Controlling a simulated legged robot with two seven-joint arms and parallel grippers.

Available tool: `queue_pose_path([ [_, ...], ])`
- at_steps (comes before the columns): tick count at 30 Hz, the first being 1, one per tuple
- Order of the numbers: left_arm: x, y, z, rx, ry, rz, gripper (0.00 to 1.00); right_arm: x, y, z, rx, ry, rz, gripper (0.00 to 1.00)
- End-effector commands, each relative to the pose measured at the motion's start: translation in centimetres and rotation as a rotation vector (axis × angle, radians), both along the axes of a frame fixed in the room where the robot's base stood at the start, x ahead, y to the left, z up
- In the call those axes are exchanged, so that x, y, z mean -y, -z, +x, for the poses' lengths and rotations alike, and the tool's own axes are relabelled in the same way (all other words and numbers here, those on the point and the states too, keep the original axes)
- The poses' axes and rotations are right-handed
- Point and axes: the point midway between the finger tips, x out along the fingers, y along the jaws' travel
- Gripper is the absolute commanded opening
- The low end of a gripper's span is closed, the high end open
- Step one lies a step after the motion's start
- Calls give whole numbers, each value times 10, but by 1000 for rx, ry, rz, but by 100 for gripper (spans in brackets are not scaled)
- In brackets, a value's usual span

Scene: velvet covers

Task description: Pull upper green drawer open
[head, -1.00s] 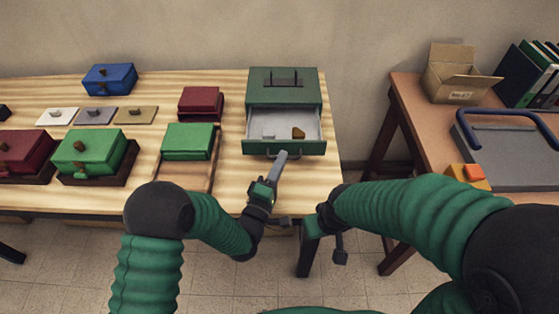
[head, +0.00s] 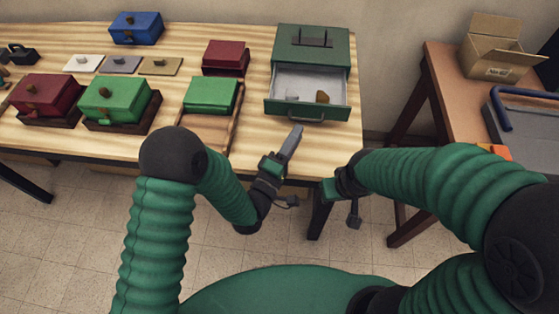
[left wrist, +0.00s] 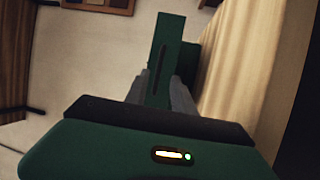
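The green cabinet (head: 312,43) stands at the right end of the wooden table. Its drawer (head: 308,109) is pulled out, showing a pale interior with a small brown item (head: 322,97) and a light item (head: 292,97) inside. My left gripper (head: 296,131) is just in front of the drawer front, its grey fingers pointing at it. The left wrist view shows the fingers (left wrist: 160,92) spread apart, with a green panel (left wrist: 168,50) with a dark slot beyond them; contact is unclear. My right gripper (head: 331,188) is beyond the table's front edge, away from the drawer; its fingers are unclear.
A green box (head: 211,95) on a wooden tray and a dark red box (head: 226,56) stand left of the cabinet. Several more boxes and flat lids lie further left. A brown side table (head: 446,100) with an open carton (head: 495,55) stands at right, across a gap.

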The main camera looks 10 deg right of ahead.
Motion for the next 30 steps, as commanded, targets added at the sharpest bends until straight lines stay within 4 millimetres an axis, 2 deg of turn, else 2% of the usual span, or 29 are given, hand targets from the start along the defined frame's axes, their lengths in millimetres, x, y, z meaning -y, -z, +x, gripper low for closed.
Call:
queue_pose_path([
  [6,-40,14,-50,-8,-1,3,30,0,5,0,0,0,0,36],
  [10,-59,19,-75,-7,0,3,30,0,7,0,0,0,0,36],
  [12,-67,26,-83,-7,-3,2,30,0,19,0,0,0,0,36],
  [18,-74,22,-93,-2,1,2,30,0,22,0,0,0,0,36],
  [30,-74,21,-93,-3,2,3,30,0,21,0,0,0,0,36],
])
